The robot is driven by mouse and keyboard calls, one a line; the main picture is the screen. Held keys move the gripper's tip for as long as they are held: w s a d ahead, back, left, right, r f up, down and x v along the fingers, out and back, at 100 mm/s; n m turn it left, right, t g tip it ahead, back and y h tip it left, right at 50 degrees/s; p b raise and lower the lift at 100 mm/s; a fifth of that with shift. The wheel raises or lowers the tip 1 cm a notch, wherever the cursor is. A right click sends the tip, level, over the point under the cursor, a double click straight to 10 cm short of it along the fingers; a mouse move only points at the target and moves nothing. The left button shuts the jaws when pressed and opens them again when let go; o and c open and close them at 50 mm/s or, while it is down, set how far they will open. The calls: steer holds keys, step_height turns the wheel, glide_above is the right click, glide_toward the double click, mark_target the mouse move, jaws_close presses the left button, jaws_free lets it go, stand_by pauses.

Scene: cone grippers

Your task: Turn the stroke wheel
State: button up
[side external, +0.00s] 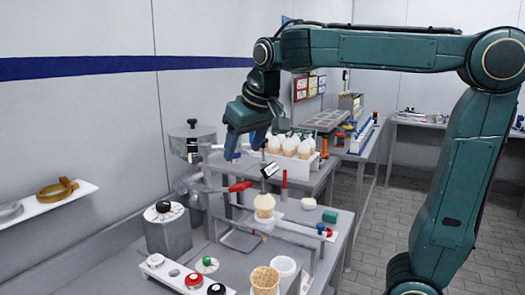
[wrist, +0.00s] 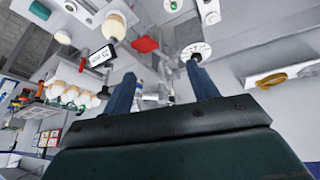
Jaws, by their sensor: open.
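A round white dial with a black knob (side external: 163,207) sits on a grey box at the left of the side view. It seems to be the pale disc (wrist: 196,50) beyond my right-hand finger in the wrist view. No label shows which round part is the stroke wheel. A small green-knobbed dial (side external: 207,264) lies on the lower bench. My gripper (side external: 245,150) points down above the back of the bench, right of the steel pot, its blue fingers apart and empty. In the wrist view my gripper (wrist: 160,80) is open, with blurred metal fittings beyond it.
A red-handled lever (side external: 239,187) and a small sign (side external: 270,170) stand below my gripper. A white rack of filled cones (side external: 292,147) is to the right. A steel pot (side external: 192,139) is to the left. Lower down are a cone (side external: 265,281) and red and black buttons.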

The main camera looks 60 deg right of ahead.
steer(key=w+a+m+h, duration=0.1)
steer(key=w+m, duration=0.2)
steer(key=w, duration=0.9)
steer(key=m+g, duration=0.2)
steer(key=m, duration=0.1)
glide_above(163, 204)
steer(key=s+a, duration=0.4)
step_height(163, 204, down, 7)
steer(key=shift+d, duration=0.1)
steer(key=shift+w+x, duration=0.1)
steer(key=shift+x, duration=3.3)
steer(key=shift+w+x, duration=0.15)
steer(key=shift+x, duration=3.2)
steer(key=c, duration=1)
